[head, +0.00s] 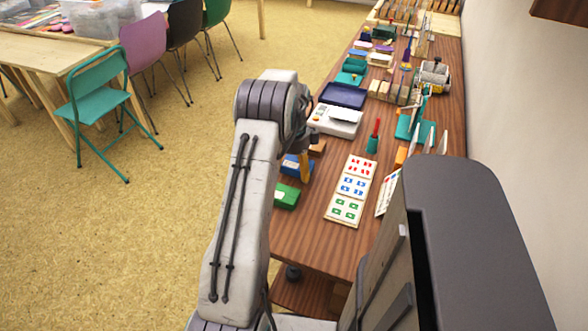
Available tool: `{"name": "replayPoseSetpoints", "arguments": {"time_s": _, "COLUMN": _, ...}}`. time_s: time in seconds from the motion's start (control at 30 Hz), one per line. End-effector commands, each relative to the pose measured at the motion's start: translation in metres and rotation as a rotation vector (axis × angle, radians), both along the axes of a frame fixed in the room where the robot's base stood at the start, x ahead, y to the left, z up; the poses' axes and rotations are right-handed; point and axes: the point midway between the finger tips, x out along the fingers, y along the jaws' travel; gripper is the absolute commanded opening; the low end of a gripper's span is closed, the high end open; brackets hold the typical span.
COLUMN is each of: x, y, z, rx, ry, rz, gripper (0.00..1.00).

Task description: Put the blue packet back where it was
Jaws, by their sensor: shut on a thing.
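The blue packet (289,165) is at the table's left edge, just behind a green packet (286,196). It has a pale label, and my arm and gripper hide part of it. My gripper (304,173) points down at the blue packet and is shut on it. Only one yellowish finger shows clearly. I cannot tell whether the packet touches the tabletop or is held a little above it.
A card with red, blue and green marks (334,213) lies to the right on the wooden table (318,235). A red-handled stamp (375,133), a brown block (317,149) and a white device (331,124) stand behind. A wall bounds the right.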

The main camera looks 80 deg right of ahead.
Motion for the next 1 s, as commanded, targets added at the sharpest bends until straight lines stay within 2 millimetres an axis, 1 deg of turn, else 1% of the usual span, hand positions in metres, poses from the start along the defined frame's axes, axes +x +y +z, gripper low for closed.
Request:
{"name": "replayPoseSetpoints", "arguments": {"time_s": 0.03, "x": -0.0001, "y": 0.0002, "z": -0.0051, "rx": 0.001, "ry": 0.0, "rz": 0.0, "gripper": 0.43}}
{"name": "replayPoseSetpoints", "arguments": {"time_s": 0.1, "x": -0.0001, "y": 0.0, "z": -0.0076, "rx": 0.0, "ry": 0.0, "rz": 0.0, "gripper": 0.43}}
{"name": "replayPoseSetpoints", "arguments": {"time_s": 0.33, "x": -0.0002, "y": -0.0002, "z": -0.0074, "rx": -0.001, "ry": 0.0, "rz": 0.0, "gripper": 0.43}}
{"name": "replayPoseSetpoints", "arguments": {"time_s": 0.5, "x": -0.0002, "y": -0.0001, "z": -0.0117, "rx": -0.001, "ry": 0.0, "rz": 0.0, "gripper": 0.43}}
{"name": "replayPoseSetpoints", "arguments": {"time_s": 0.53, "x": -0.0001, "y": -0.0001, "z": -0.0107, "rx": -0.001, "ry": 0.0, "rz": 0.0, "gripper": 0.8}}
{"name": "replayPoseSetpoints", "arguments": {"time_s": 0.77, "x": -0.0001, "y": -0.0001, "z": -0.0104, "rx": 0.0, "ry": 0.0, "rz": 0.0, "gripper": 1.0}}
{"name": "replayPoseSetpoints", "arguments": {"time_s": 1.0, "x": -0.0001, "y": -0.0001, "z": -0.0096, "rx": -0.001, "ry": 0.0, "rz": 0.0, "gripper": 1.0}}
